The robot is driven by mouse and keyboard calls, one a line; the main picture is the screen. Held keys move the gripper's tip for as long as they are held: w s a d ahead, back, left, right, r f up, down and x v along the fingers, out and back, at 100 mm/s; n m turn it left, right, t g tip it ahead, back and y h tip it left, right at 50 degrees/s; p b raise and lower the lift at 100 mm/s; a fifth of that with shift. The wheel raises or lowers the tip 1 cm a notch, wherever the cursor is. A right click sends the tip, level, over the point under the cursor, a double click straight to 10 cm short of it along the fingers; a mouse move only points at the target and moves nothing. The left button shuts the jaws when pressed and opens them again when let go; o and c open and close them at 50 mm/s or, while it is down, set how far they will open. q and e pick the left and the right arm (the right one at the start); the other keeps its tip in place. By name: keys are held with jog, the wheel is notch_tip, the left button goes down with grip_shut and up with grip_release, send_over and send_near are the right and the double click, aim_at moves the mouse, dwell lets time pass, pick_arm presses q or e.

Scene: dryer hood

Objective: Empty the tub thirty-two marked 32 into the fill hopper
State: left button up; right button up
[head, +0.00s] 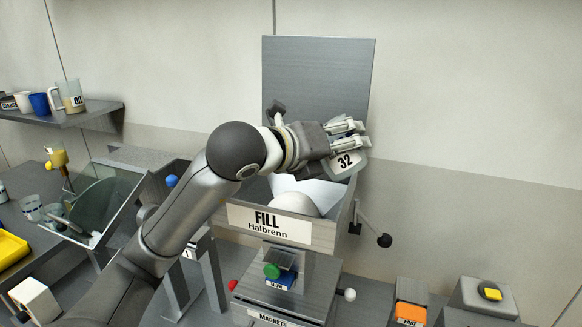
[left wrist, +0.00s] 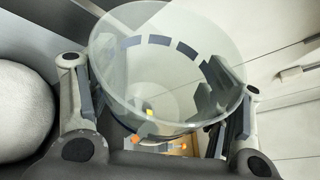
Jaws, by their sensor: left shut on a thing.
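My left gripper (head: 347,135) is shut on the tub marked 32 (head: 346,162) and holds it above the right side of the fill hopper. In the left wrist view the tub (left wrist: 165,65) is clear and round, between the fingers. It looks tilted in the head view; how far I cannot tell. The fill hopper (head: 268,224) is an open grey box labelled FILL Halbrenn. A white rounded mass (head: 295,203) shows inside it. My wrist and the tub hide part of its opening. I see no stream leaving the tub. My right gripper is not in view.
A raised grey panel (head: 318,75) stands behind the hopper. A knobbed lever (head: 384,240) sticks out at its right. A tilted glass pane (head: 100,200) is at the left. A shelf (head: 85,113) holds cups and a jug. Orange and yellow switches stand at the lower right.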

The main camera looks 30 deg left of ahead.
aim_at(363, 155)
pick_arm(q)
jog(key=shift+d+r+m+y+p, duration=0.45)
jog(key=shift+d+r+m, duration=0.1)
jog(key=shift+d+m, duration=0.15)
jog(key=shift+s+d+f+m+b, duration=0.1)
jog(key=shift+d+f+m+b, duration=0.2)
jog(key=shift+d+f, duration=0.15)
jog(key=shift+d+r+m+g+y+p, duration=0.3)
jog(key=shift+d+m+y+p, duration=0.2)
jog(key=shift+d+m, duration=0.35)
jog(key=shift+w+d+f+m+y+b, duration=0.1)
jog(key=shift+w+f+m+y+b, duration=0.15)
jog(key=shift+f+y+b, duration=0.1)
jog(key=shift+s+d+f+m, duration=0.1)
jog(key=shift+d+f+m, duration=0.15)
jog(key=shift+m, duration=0.15)
